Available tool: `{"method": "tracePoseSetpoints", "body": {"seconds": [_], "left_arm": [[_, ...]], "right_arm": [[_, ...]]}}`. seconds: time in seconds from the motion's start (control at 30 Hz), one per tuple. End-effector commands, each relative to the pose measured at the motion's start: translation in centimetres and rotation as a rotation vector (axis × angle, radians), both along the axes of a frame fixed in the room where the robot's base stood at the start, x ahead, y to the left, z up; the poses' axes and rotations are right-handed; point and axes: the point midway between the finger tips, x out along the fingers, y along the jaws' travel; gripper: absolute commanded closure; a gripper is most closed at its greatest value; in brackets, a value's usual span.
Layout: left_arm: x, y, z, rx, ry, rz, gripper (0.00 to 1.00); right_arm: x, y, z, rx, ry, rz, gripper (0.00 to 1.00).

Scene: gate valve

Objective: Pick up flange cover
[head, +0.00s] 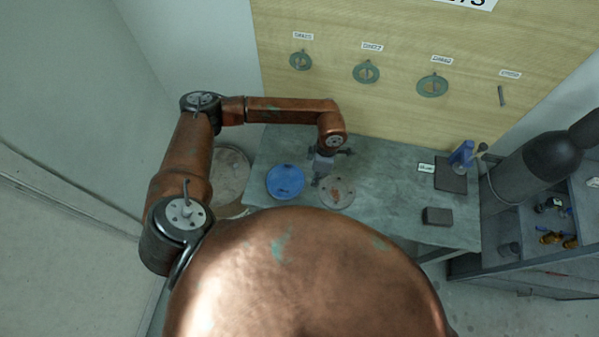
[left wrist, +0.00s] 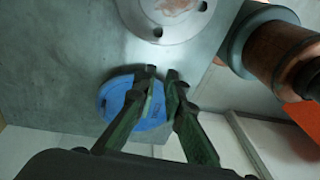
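A round blue disc (head: 285,181), likely the flange cover, lies flat on the grey-green workbench (head: 385,205). It also shows in the left wrist view (left wrist: 150,117), partly hidden behind my fingers. A grey round metal plate with holes and rusty marks (head: 338,193) lies to its right on the bench. My left gripper (head: 319,178) is above the bench, between the disc and the plate in the head view. In the left wrist view its green fingers (left wrist: 161,72) have a narrow gap with nothing held. I cannot judge its height exactly. My right gripper is out of view.
A wooden board behind the bench carries green rings (head: 432,85). A dark block (head: 437,216) and a blue tool on a dark plate (head: 451,177) stand on the bench's right side. A dark cylinder (head: 545,165) and shelf are farther right. The bench middle right is clear.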

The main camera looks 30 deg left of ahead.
Motion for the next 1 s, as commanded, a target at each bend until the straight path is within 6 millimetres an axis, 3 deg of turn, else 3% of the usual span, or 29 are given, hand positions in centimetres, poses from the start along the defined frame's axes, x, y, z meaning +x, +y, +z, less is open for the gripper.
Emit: {"method": "tracePoseSetpoints", "body": {"seconds": [0.03, 0.1, 0.23, 0.57, 0.8, 1.0], "left_arm": [[1.4, 2.9, 0.6, 0.098, -0.020, -0.010, 0.90], [2.5, 5.8, 1.3, 0.202, -0.034, -0.018, 0.90], [3.6, 8.5, 2.0, 0.302, -0.047, -0.023, 0.90], [3.5, 9.7, -0.7, 0.315, -0.046, -0.028, 0.90], [3.2, 10.9, -4.0, 0.313, -0.045, -0.027, 0.90], [3.2, 11.3, -5.0, 0.312, -0.049, -0.027, 0.90]], "right_arm": [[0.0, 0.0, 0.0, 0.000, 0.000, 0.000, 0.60], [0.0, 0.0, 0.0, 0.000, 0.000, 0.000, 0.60], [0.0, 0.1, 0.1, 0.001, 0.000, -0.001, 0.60], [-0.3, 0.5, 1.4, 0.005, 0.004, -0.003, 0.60], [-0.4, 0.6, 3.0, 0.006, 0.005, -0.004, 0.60], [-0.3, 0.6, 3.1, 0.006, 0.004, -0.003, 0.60]]}}
